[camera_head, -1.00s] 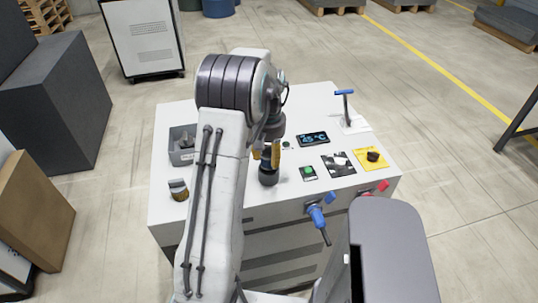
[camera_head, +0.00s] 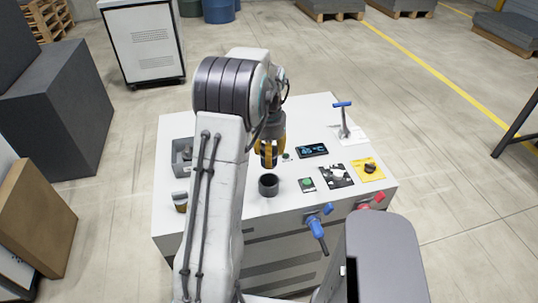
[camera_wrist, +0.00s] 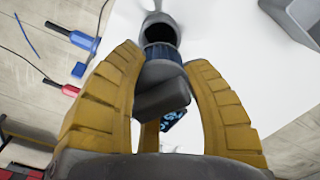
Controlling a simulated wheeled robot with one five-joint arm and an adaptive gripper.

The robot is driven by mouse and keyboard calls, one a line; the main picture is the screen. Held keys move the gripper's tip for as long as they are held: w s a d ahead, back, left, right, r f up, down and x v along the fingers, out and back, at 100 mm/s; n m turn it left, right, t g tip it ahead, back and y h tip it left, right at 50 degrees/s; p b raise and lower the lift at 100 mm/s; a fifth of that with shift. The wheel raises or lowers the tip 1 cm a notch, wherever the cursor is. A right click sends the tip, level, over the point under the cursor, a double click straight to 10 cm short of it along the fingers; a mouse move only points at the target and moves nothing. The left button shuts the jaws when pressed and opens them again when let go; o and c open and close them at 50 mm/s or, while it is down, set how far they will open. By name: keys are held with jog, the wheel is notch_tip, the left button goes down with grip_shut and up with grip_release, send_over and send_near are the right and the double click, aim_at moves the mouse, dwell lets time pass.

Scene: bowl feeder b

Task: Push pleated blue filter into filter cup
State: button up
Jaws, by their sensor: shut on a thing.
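My gripper (camera_head: 268,158) hangs over the worktop with its yellow fingers on both sides of a dark grey cap-like part. In the wrist view, the pleated blue filter (camera_wrist: 162,52) shows beyond this part, with the gripper (camera_wrist: 165,95) around it. The filter cup (camera_head: 268,186) is a dark grey cylinder standing upright on the worktop, open at the top. The cup's dark opening (camera_wrist: 160,30) shows beyond the filter in the wrist view. The filter looks apart from the cup in the head view, but the exact gap cannot be told.
A display (camera_head: 312,150), a green button (camera_head: 308,184), a yellow knob plate (camera_head: 369,168) and a blue T-handle (camera_head: 343,105) are at right. Blue and red valves are at the front edge.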

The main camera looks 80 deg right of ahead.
jog(key=shift+f, duration=0.35)
jog(key=shift+f+b, duration=2.2)
jog(key=shift+f, duration=0.35)
jog(key=shift+f+b, duration=0.85)
jog(key=shift+f, duration=0.35)
dwell(3.9)
